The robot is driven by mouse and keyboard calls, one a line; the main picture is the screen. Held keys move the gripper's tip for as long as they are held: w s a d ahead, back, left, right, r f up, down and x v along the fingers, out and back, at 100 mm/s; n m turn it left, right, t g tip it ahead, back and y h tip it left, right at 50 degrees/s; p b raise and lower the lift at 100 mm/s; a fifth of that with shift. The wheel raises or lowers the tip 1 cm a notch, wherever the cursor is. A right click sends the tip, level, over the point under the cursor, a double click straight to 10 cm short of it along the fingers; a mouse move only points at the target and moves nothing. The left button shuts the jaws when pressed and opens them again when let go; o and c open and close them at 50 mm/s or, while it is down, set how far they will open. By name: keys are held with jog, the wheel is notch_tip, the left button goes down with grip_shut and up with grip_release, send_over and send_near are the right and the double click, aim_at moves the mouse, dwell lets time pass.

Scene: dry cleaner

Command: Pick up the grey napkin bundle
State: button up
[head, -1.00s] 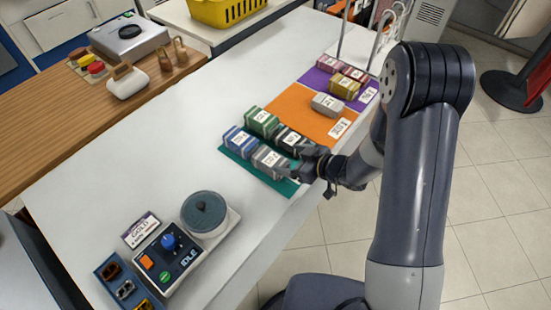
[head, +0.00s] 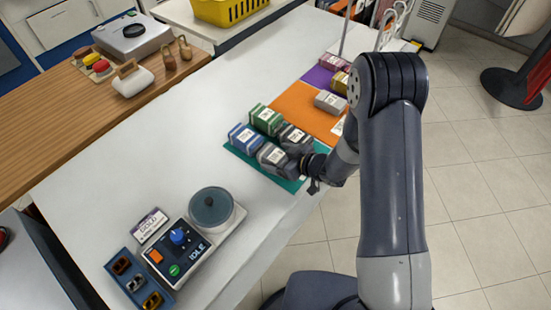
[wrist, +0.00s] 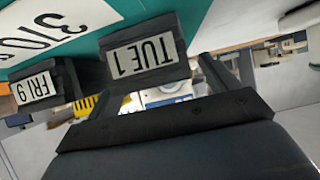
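A grey napkin bundle (head: 273,157) with a white label sits at the front of the teal mat (head: 244,153). A black bundle (head: 295,138) is right behind it, with a blue one (head: 243,138) and a green one (head: 266,119) beside them. Another light grey bundle (head: 330,102) lies on the orange mat (head: 296,103). My gripper (head: 302,162) is low at the right end of the front grey bundle. In the wrist view my gripper's fingers (wrist: 152,82) are spread, with a dark bundle labelled TUE 1 (wrist: 143,52) between or just beyond them; contact is unclear.
A dark bundle labelled FRI 9 (wrist: 38,88) is close beside in the wrist view. The counter's middle is clear.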

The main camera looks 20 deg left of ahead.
jog(key=c, duration=1.1)
jog(key=shift+r, duration=0.1)
